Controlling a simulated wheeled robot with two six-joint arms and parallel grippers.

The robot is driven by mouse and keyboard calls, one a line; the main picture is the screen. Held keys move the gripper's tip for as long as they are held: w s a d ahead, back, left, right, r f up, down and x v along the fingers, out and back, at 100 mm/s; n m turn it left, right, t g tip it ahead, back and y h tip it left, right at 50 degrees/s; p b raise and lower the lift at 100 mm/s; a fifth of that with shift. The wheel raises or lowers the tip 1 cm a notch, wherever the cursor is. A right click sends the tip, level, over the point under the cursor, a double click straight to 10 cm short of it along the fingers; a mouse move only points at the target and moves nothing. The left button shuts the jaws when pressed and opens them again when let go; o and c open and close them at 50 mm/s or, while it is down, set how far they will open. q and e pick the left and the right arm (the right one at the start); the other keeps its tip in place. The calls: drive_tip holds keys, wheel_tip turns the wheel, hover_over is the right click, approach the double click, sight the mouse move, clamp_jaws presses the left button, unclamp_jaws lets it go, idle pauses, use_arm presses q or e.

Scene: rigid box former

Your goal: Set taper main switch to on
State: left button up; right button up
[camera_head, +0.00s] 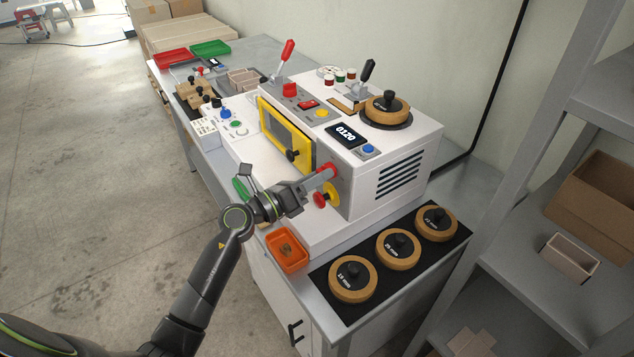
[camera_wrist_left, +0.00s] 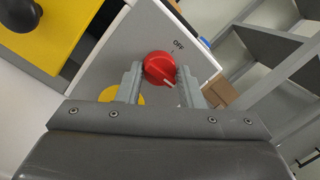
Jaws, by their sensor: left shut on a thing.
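The taper main switch is a red rotary knob (camera_wrist_left: 158,68) on the grey front panel of the white machine (camera_head: 345,190). An OFF label shows above and right of it in the left wrist view. A white pointer line on the knob points down and to the right in that view, away from the OFF label. My left gripper (camera_wrist_left: 162,85) has one finger on each side of the knob and is shut on it. In the head view my left gripper (camera_head: 312,180) is at the panel, partly hiding the knob. My right gripper is not in view.
A red push button on a yellow base (camera_head: 327,197) is just below the gripper. A yellow-framed window with a black knob (camera_head: 287,138) is to its left. An orange tray (camera_head: 287,250) and several wooden discs on a black mat (camera_head: 437,259) are nearby.

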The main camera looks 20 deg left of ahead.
use_arm(q)
drive_tip(key=shift+f+m, duration=0.1)
drive_tip(key=shift+m, duration=0.5)
drive_tip(key=o, duration=0.9)
drive_tip(key=shift+a, duration=0.1)
drive_tip(key=shift+o, duration=0.2)
drive_tip(key=b+v, duration=0.6)
drive_tip(key=v, duration=1.1)
drive_tip(key=shift+a+b, duration=0.2)
drive_tip(key=shift+b, duration=0.2)
drive_tip(key=shift+f, duration=0.1)
